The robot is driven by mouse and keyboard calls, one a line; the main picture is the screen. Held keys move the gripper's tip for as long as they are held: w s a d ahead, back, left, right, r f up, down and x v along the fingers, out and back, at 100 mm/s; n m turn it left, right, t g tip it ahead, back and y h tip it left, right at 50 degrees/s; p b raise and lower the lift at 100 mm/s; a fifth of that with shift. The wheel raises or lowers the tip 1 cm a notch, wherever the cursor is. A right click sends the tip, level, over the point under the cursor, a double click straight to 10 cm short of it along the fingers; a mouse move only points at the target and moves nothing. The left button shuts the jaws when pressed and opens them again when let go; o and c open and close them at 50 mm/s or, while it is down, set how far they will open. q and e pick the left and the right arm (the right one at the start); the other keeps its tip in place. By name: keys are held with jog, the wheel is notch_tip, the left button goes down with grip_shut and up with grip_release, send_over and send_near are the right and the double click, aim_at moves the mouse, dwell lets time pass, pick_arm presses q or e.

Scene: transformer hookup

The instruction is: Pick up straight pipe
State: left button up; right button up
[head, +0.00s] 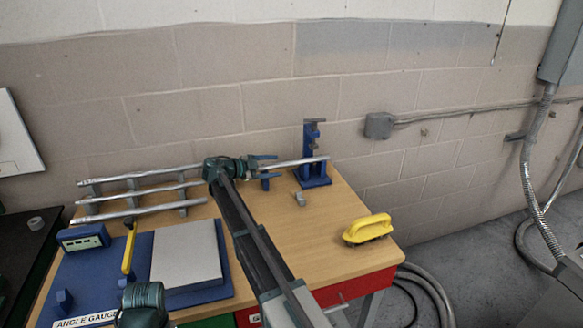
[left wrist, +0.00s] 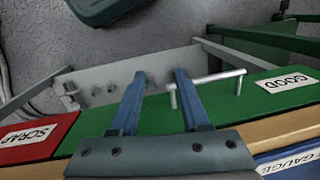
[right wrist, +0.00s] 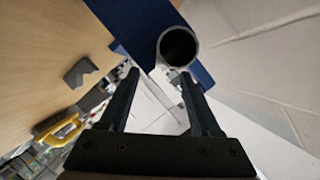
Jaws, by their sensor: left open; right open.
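A grey metal pipe (head: 305,161) lies across the blue bending stand (head: 313,170) at the back of the table. My right gripper (head: 279,166) is open at the pipe's left part, its fingers pointing along it. In the right wrist view the pipe's open round end (right wrist: 179,47) faces the camera, just past the fingertips and nearer the right finger. Several other pipes lie on a rack at the left; the front one (head: 140,213) looks straight. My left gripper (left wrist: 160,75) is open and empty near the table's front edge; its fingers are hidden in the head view.
A blue angle gauge board (head: 85,280) with a grey plate (head: 186,255) and yellow lever (head: 129,250) covers the table's left. A yellow-handled tool (head: 368,229) and small grey block (head: 299,199) sit at right.

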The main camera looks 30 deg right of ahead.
aim_at(285, 164)
jog(key=shift+d+f, duration=0.1)
jog(key=shift+d, duration=0.4)
jog(key=b+x, duration=0.1)
jog(key=x, duration=0.4)
jog(key=shift+w+d, duration=0.1)
jog(key=shift+d, duration=0.05)
grip_shut()
